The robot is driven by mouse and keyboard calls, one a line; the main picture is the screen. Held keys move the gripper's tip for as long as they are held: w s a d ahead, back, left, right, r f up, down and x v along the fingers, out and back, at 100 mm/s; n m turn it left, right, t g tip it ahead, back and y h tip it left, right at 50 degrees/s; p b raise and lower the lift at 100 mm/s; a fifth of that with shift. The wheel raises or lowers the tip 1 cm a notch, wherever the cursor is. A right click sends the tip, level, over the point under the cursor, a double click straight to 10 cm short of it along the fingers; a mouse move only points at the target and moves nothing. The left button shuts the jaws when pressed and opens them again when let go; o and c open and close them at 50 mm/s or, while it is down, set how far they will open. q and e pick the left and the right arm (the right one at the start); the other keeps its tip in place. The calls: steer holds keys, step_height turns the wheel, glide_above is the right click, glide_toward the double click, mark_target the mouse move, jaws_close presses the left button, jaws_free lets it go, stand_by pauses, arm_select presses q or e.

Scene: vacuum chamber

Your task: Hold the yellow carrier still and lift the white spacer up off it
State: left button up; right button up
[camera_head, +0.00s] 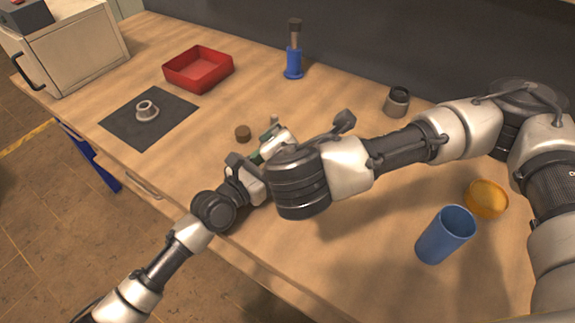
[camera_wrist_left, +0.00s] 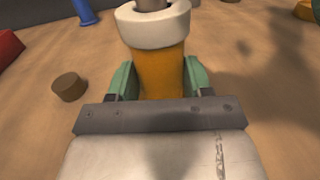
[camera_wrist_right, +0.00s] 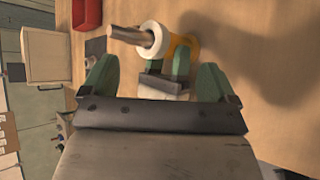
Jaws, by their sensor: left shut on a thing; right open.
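The yellow carrier (camera_wrist_left: 160,75) stands between the green fingers of my left gripper (camera_wrist_left: 160,82), which is shut on it. The white spacer (camera_wrist_left: 153,28) is a thick ring sitting at the carrier's top, with a grey rod (camera_wrist_right: 128,35) sticking out through it. The right wrist view also shows the spacer (camera_wrist_right: 153,36) and part of the carrier (camera_wrist_right: 192,44). My right gripper (camera_wrist_right: 157,76) is open, its fingers apart and empty, a short way from the spacer.
A brown disc (camera_head: 243,133) lies near the grippers. A red tray (camera_head: 199,82), a dark mat (camera_head: 125,128) with a grey flanged part (camera_head: 147,110), and a blue stand (camera_head: 294,64) are farther off. A blue cup (camera_head: 440,245) and amber dish (camera_head: 486,198) stand at right.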

steer(key=w+f+n, duration=0.1)
steer(key=w+n, duration=0.1)
steer(key=n, duration=0.2)
steer(key=w+a+f+n+t+y, duration=0.1)
steer(key=w+f+n, duration=0.1)
steer(key=w+n, duration=0.1)
steer(key=w+a+f+n+t, duration=0.1)
steer(key=w+n, duration=0.1)
steer(key=n, duration=0.3)
steer(key=shift+w+f+n, duration=0.25)
steer(key=shift+f+n, duration=0.05)
steer(key=shift+f, duration=0.05)
steer(key=shift+c, duration=0.2)
steer(key=c, duration=0.9)
steer(key=shift+r+y, duration=0.2)
steer(key=shift+y, duration=0.1)
steer(key=shift+c, duration=0.7)
steer(key=shift+d+r, duration=0.1)
steer(key=shift+r, duration=4.85)
